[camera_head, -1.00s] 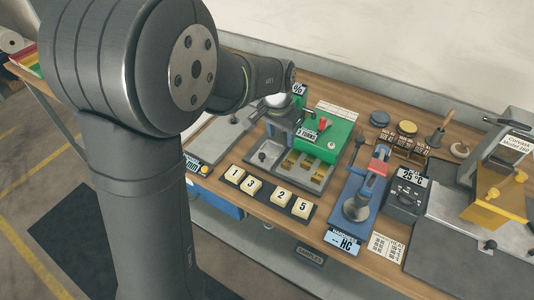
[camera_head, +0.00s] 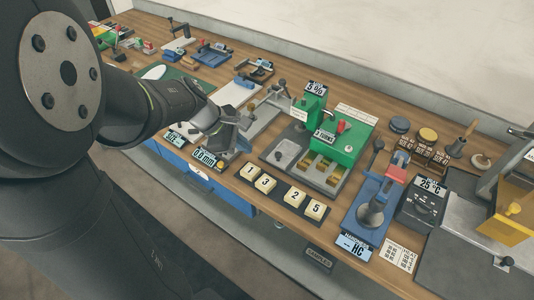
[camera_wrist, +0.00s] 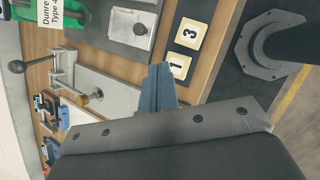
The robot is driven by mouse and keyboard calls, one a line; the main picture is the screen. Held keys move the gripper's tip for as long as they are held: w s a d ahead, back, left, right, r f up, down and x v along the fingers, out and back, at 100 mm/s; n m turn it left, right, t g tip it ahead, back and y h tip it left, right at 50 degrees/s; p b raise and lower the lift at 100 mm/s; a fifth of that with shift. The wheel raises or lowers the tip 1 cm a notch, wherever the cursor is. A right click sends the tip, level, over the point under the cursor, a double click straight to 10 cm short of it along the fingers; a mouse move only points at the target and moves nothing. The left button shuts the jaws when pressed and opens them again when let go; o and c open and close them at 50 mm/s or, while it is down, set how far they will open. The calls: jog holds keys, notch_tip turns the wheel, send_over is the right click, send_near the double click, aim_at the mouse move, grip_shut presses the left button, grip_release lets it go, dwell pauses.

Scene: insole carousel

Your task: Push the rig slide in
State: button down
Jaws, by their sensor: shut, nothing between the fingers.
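The long light-grey rig (camera_head: 262,112) runs front to back, left of the green press, with a ball-ended lever at its far end. In the wrist view its pale bed (camera_wrist: 118,90) lies left of my fingers, with a brass knob (camera_wrist: 95,97) on it. I cannot tell which part is the slide. My gripper (camera_head: 225,138) is over the rig's front end; its blue-grey fingers (camera_wrist: 158,78) are shut and empty, beside the number tiles. Whether they touch the rig cannot be told. The gripper partly hides the rig's front.
Number tiles (camera_head: 265,183) lie along the front edge. A green press (camera_head: 340,143) stands to the right, with a blue hardness stand (camera_head: 372,215) beyond it. A small display (camera_head: 203,158) sits at the front left. Floor lies beyond the table's front edge.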

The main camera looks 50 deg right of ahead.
jog(key=w+a+r+n+h, duration=0.1)
jog(key=w+a+n+h, duration=0.15)
jog(key=n, duration=0.45)
send_near(277, 159)
notch_tip(277, 159, down, 3)
jog(key=shift+w+a+f+y, duration=0.1)
jog(key=shift+w+y, duration=0.05)
jog(key=shift+y, duration=0.1)
jog(key=d, duration=0.1)
jog(key=s+d, duration=0.1)
jog(key=shift+s+d+f, duration=0.15)
jog(key=shift+d, duration=0.25)
jog(key=shift+s+d, duration=0.2)
jog(key=shift+d, duration=0.15)
jog(key=d, duration=0.8)
